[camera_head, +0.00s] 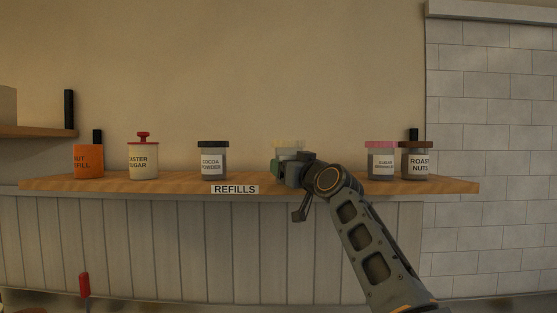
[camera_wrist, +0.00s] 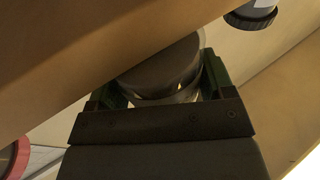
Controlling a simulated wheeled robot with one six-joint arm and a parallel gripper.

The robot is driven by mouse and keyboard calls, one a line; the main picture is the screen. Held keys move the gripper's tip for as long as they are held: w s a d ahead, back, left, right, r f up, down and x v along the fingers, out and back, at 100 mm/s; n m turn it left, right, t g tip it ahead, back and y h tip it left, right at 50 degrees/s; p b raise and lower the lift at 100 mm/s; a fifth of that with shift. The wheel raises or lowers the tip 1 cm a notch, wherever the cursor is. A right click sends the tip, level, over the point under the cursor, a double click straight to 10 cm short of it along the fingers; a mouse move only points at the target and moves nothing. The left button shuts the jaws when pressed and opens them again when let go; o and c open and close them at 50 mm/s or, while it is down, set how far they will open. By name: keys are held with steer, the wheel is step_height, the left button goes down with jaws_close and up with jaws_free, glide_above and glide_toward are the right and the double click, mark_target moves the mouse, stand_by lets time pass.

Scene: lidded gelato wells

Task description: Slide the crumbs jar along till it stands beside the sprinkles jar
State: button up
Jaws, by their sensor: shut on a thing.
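A jar with a pale cream lid (camera_head: 289,143) stands on the wooden shelf, mostly hidden behind my gripper (camera_head: 283,169). Its label is hidden, so I cannot read that it is the crumbs jar. In the wrist view my gripper's green fingers are shut on this jar (camera_wrist: 165,72), one on each side. The sprinkles jar (camera_head: 381,163), with a pink lid and a white label, stands to the right on the same shelf, apart from the held jar. A pink-red rim (camera_wrist: 14,160) at the lower left of the wrist view seems to be its lid.
The shelf (camera_head: 240,181) is clear between the held jar and the sprinkles jar. The roast nuts jar (camera_head: 418,162) stands close on the right of the sprinkles jar. Cocoa powder (camera_head: 212,162), caster sugar (camera_head: 143,160) and an orange refill container (camera_head: 88,161) stand to the left.

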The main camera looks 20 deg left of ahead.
steer(key=shift+w+d+r, duration=0.1)
steer(key=shift+w+d, duration=0.65)
steer(key=shift+d, duration=0.05)
steer(key=shift+w+d+p, duration=0.3)
steer(key=shift+w+d, duration=0.45)
steer(key=shift+d, duration=0.2)
steer(key=shift+w+d+p, duration=0.25)
steer(key=shift+w+d, duration=0.5)
steer(key=shift+d, duration=0.2)
steer(key=shift+w+d+p, duration=0.4)
steer(key=shift+w+d, duration=0.3)
steer(key=shift+d, duration=0.25)
steer(key=shift+w+d+p, duration=0.4)
steer(key=shift+w+d, duration=0.35)
steer(key=shift+d, duration=0.25)
steer(key=shift+w+d+p, duration=0.4)
steer(key=shift+w+d, duration=0.3)
steer(key=shift+d, duration=0.25)
steer(key=shift+w+d, duration=0.1)
steer(key=shift+d, duration=0.05)
steer(key=shift+w+d+p, duration=0.7)
steer(key=shift+d, duration=0.25)
